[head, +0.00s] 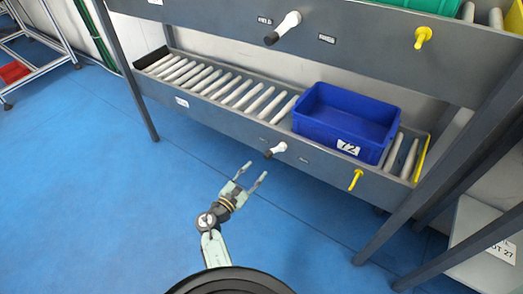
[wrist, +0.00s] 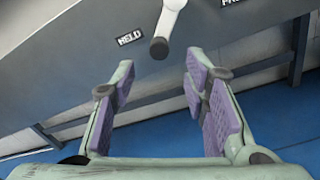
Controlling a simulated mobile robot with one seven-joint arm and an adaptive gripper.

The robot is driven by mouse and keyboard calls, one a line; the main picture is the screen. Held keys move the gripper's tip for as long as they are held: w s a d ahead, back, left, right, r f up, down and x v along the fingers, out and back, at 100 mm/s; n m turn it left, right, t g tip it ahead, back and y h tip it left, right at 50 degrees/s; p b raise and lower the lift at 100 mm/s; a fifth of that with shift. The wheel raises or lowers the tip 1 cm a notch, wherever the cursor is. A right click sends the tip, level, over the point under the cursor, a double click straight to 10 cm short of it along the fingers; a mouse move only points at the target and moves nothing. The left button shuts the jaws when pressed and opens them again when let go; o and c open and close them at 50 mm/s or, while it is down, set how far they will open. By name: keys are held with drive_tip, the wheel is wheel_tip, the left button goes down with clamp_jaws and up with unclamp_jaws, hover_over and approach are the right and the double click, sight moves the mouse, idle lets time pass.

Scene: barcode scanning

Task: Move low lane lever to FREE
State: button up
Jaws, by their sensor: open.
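The low lane lever (head: 276,150) is a white handle with a dark round end on the front rail of the lower roller lane. In the head view it points down-left, with its dark end at the lower left. In the wrist view the lever (wrist: 168,22) shows at top centre, its dark end beside and below the HELD label (wrist: 130,37). A partly cut-off label (wrist: 231,2) is right of it. My gripper (head: 255,171) is open and empty, just in front of and below the lever. In the wrist view the lever's end is ahead of my fingertips (wrist: 160,66), apparently not touching.
A blue bin (head: 325,129) marked 72 sits on the lower rollers, right of the lever. A yellow peg (head: 355,180) juts from the lower rail. The upper lane has a similar lever (head: 284,26) and yellow peg (head: 422,36). Blue floor in front is clear.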

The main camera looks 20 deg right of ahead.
sight(266, 158)
drive_tip(key=b+x, duration=0.2)
drive_tip(key=x, duration=0.7)
drive_tip(key=shift+w+d, duration=0.25)
drive_tip(key=shift+d, duration=0.05)
drive_tip(key=shift+c, duration=0.5)
